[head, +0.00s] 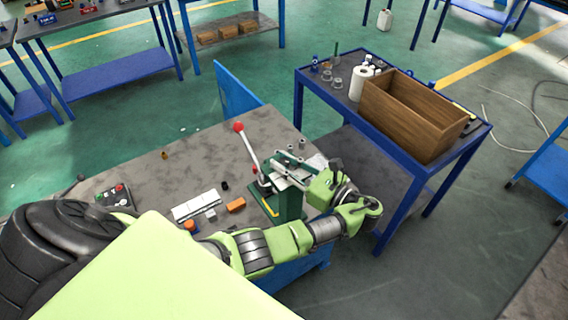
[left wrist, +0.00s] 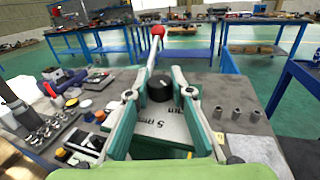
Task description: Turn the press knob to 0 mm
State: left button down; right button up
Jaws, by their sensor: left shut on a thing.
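The green press (head: 289,204) stands on the workbench, with a lever ending in a red ball (head: 239,127). The ball also shows in the left wrist view (left wrist: 158,31). The black press knob (left wrist: 159,88) sits above a pale plate (left wrist: 172,127) with a marking that looks like 5 mm. My left gripper (head: 284,168) reaches the press from the right. In the left wrist view its two fingers (left wrist: 160,92) stand either side of the knob, shut on it. The knob's exact pointer direction is too small to tell. My right gripper is out of view.
Small grey cylinders (left wrist: 237,114) stand right of the press. A blue cart (head: 436,166) with a wooden box (head: 410,118) stands close on the right.

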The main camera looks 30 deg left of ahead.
aim_at(284, 161)
pick_arm(q)
jog(key=shift+n+g+b, duration=0.35)
jog(key=shift+n+g, duration=0.75)
jog(key=shift+g, duration=0.6)
jog(key=shift+n+g, duration=0.6)
jog(key=shift+g, duration=0.2)
jog(key=c, duration=1.8)
grip_release()
jog(key=shift+r, duration=0.1)
jog(key=shift+w+r, duration=0.1)
jog(key=shift+r, duration=0.45)
notch_tip(284, 161, up, 9)
jog(key=shift+f, duration=0.1)
